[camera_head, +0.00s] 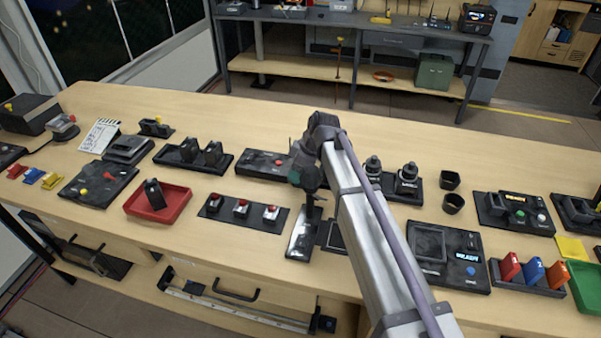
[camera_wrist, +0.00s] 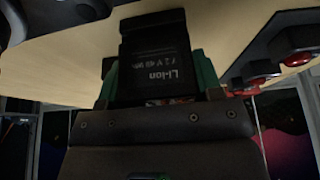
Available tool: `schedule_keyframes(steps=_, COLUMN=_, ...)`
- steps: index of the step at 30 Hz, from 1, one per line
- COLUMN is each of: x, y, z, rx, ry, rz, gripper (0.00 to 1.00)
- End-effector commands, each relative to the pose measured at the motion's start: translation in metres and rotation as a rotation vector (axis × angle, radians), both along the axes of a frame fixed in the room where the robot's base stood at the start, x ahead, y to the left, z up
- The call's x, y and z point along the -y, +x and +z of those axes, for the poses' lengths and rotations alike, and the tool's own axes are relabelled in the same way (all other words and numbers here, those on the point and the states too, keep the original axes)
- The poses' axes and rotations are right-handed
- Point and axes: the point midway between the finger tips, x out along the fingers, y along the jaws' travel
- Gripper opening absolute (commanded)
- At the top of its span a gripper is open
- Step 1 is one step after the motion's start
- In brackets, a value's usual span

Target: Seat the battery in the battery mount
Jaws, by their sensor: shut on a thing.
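My gripper (camera_head: 312,200) is low over the front middle of the bench, seen from behind my arm in the head view. In the wrist view its greenish fingers are shut on the battery (camera_wrist: 160,62), a black block with white "Li-Ion" lettering. The battery is gripped between both fingers, and its far end points toward the bench. In the head view the battery is too small and dark to make out clearly.
A strip with red-topped switches (camera_head: 243,211) lies left of my gripper, and also shows in the wrist view (camera_wrist: 292,59). A red tray (camera_head: 143,212) stands further left. A device reading "READY" (camera_head: 470,272) is to the right.

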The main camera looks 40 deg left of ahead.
Motion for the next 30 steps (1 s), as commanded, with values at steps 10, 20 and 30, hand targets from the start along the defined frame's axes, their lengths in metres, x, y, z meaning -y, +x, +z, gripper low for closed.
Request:
schedule_keyframes(steps=10, x=0.0, y=0.0, z=0.03, rx=0.0, ry=0.0, rz=0.0, gripper=0.22)
schedule_keyframes(steps=20, x=0.0, y=0.0, z=0.101, rx=0.0, ry=0.0, rz=0.0, gripper=0.22)
schedule_keyframes(steps=30, x=0.0, y=0.0, z=0.1, rx=0.0, ry=0.0, rz=0.0, gripper=0.22)
